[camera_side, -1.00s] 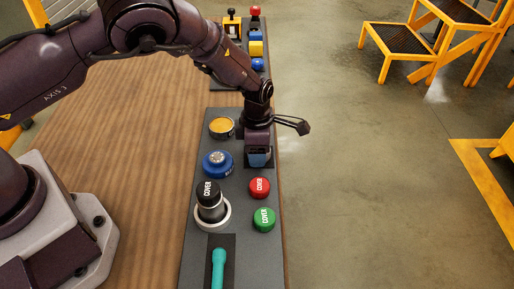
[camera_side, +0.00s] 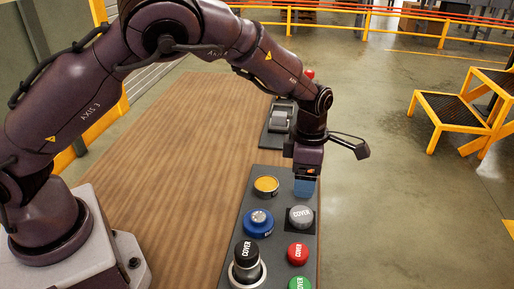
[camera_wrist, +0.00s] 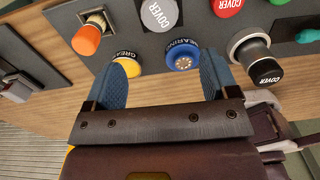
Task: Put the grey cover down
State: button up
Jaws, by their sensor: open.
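The grey cover (camera_side: 300,217), a round cap lettered COVER, sits on a dark square pad on the grey panel (camera_side: 262,215). It also shows at the top of the wrist view (camera_wrist: 160,13), apart from my fingers. My gripper (camera_side: 304,187) is above and beyond it in the side view, its blue fingers pointing down. In the wrist view the two blue fingers (camera_wrist: 165,78) are spread wide with nothing held between them.
A blue BEARING pot (camera_side: 258,222) and an orange-topped pot (camera_side: 266,185) stand left of the cover. A black cover (camera_side: 246,252), a red cover (camera_side: 298,253) and a green cover (camera_side: 299,284) are nearer. Another panel (camera_side: 279,122) lies farther back.

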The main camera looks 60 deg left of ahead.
jog(key=s+a+r+m+t+h, duration=0.1)
jog(key=s+a+r+m, duration=0.2)
jog(key=s+r+m, duration=0.45)
jog(key=s+a+r+m+t+h, duration=0.1)
jog(key=s+a+r+m, duration=0.3)
jog(key=r, duration=0.6)
jog(key=s+a+r+m+t+y, duration=0.1)
jog(key=s+r+m+t, duration=0.1)
jog(key=s+m, duration=0.5)
jog(key=s+a+r+m+t+y, duration=0.1)
jog(key=s+a+r+m, duration=0.1)
jog(key=s+m, duration=0.5)
jog(key=shift+s+a+m+t, duration=0.15)
jog(key=shift+a+m+t, duration=0.2)
jog(key=shift+m, duration=0.4)
